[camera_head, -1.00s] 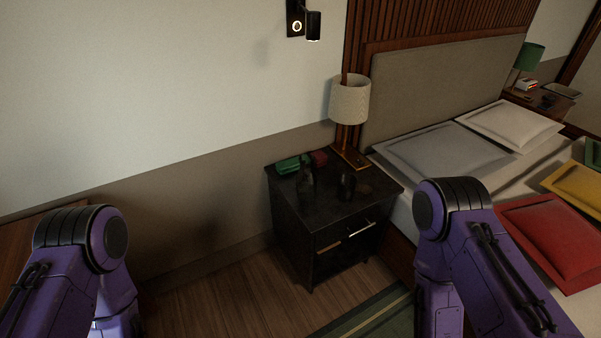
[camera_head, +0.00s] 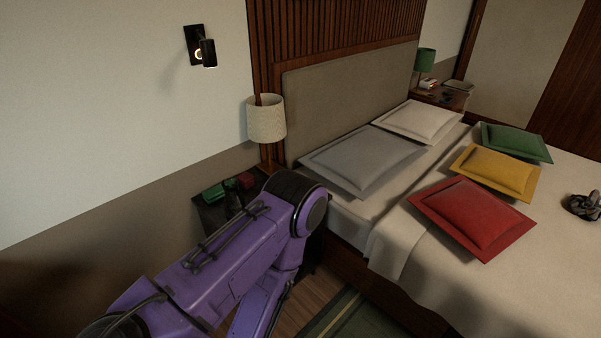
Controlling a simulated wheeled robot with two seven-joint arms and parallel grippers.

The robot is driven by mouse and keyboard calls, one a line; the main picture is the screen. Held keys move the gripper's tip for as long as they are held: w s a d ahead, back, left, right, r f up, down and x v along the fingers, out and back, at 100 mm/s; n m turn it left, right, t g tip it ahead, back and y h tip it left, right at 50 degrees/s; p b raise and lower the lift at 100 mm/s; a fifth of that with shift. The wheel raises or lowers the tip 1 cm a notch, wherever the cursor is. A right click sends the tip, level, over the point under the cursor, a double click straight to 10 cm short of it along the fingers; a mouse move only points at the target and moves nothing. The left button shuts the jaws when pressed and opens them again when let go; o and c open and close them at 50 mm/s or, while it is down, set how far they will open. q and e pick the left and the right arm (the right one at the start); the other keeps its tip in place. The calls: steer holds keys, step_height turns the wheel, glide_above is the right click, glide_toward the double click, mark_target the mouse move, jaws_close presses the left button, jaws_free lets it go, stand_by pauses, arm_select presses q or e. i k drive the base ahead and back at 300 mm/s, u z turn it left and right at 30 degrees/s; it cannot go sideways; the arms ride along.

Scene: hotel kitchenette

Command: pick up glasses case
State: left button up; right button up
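I cannot tell for certain which thing is the glasses case. A small green object (camera_head: 213,192) and a dark red object (camera_head: 245,180) lie side by side at the back of the dark nightstand (camera_head: 206,218); both are small and dim. One purple arm of mine reaches in from the lower left and hides most of the nightstand top and front. Neither of my grippers is in view.
A lamp (camera_head: 267,120) stands on the nightstand. The bed with grey (camera_head: 365,158), white, red (camera_head: 475,217), yellow and green pillows fills the right. A dark crumpled object (camera_head: 583,206) lies on the bed. A second nightstand (camera_head: 447,97) stands beyond.

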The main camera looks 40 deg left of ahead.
mark_target(216, 193)
steer(key=z, duration=0.4)
steer(key=i, duration=1.1)
steer(key=u, duration=3.35)
